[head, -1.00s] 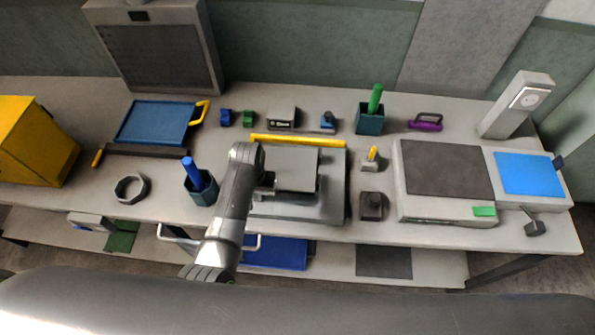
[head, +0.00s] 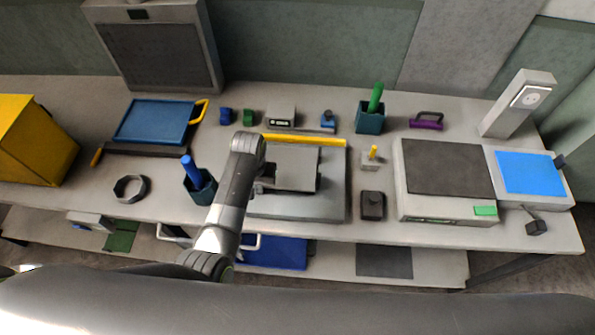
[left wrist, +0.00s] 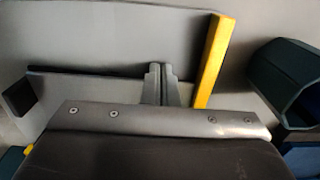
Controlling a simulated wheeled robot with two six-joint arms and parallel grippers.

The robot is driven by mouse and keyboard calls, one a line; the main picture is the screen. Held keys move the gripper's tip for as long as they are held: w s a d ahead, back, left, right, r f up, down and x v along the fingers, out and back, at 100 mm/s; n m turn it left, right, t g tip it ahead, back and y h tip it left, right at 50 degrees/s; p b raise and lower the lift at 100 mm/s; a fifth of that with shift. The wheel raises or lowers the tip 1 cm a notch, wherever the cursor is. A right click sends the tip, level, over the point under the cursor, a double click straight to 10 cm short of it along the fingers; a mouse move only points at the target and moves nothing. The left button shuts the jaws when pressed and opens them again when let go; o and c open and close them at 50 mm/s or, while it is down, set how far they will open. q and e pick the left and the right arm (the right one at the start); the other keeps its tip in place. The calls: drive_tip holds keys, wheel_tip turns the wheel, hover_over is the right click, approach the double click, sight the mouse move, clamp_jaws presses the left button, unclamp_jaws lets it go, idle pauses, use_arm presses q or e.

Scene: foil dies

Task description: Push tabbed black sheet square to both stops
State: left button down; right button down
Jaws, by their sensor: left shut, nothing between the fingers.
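A yellow stop bar (head: 305,140) runs along the platform's back edge. My left gripper (left wrist: 160,85) is shut and empty, low over the platform between sheet and bar. I cannot tell whether it touches the sheet.
A blue cup (head: 207,193) stands just left of the platform and shows at the right of the wrist view (left wrist: 285,80). A small black block (head: 372,205) and a grey block with a yellow peg (head: 370,160) stand right of it. A black-topped unit (head: 450,167) is farther right.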

use_arm(q)
drive_tip(key=shift+w+b, duration=0.4)
drive_tip(key=shift+w, duration=0.55)
drive_tip(key=shift+s, duration=0.1)
drive_tip(key=shift+s+r+p, duration=0.1)
drive_tip(key=shift+s+p, duration=0.25)
drive_tip(key=shift+p, duration=0.35)
drive_tip(key=shift+s, duration=0.25)
wheel_tip(320, 180, up, 8)
drive_tip(key=shift+d, duration=0.15)
